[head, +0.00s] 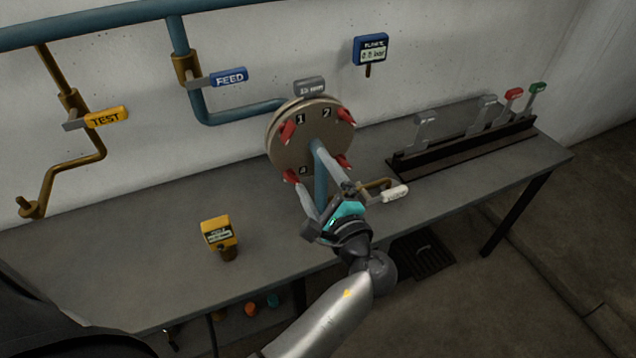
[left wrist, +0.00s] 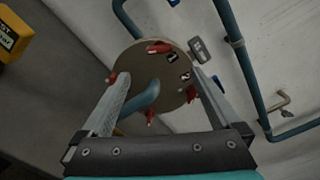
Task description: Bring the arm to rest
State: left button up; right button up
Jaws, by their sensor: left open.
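My left arm reaches in from the bottom of the head view. Its left gripper (head: 309,172) is open, with its fingers pointing at the round tan flange plate (head: 287,153). The fingers hold nothing that I can see. In the left wrist view the two fingers (left wrist: 157,78) are spread wide, with the plate (left wrist: 145,65) and its blue pipe stub (left wrist: 143,96) showing between and beyond them. I cannot tell whether a fingertip touches the plate or stub. The plate carries numbers and several red clamps (head: 345,115). The right gripper is not in view.
The grey bench (head: 150,250) runs along the wall. A yellow tag (head: 217,231) stands at front left. A pipe with a white handle (head: 395,193) is right of the gripper. A black rack (head: 460,148) sits at right. TEST (head: 106,116) and FEED (head: 229,77) valve handles are on wall pipes.

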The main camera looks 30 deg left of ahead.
pick_arm(q)
jog(key=shift+s+d, duration=0.45)
jog(key=shift+d, duration=0.1)
jog(key=s+d+f+g+h+b, duration=0.1)
jog(key=s+f+g+h+b, duration=0.2)
jog(key=f, duration=1)
jog(key=s+d+f+h+b, duration=0.1)
jog(key=s+f+h, duration=0.25)
jog(key=f, duration=0.95)
jog(key=s+d+f+g+h+b, duration=0.1)
jog(key=s+f+g+h+b, duration=0.2)
jog(key=f, duration=1)
jog(key=s+a+f+n+g+h+b, duration=0.1)
jog(key=s+f+n+g+h+b, duration=0.1)
jog(key=s+f+n, duration=0.4)
jog(key=s+a+f+n+g+h+b, duration=0.1)
jog(key=s+f+n+b, duration=0.3)
jog(key=s+f, duration=1)
jog(key=s+n+g+h, duration=0.1)
jog(key=s, duration=0.8)
jog(key=shift+s+f+n+g, duration=0.2)
jog(key=shift+s+n+g, duration=0.1)
jog(key=shift+n, duration=0.1)
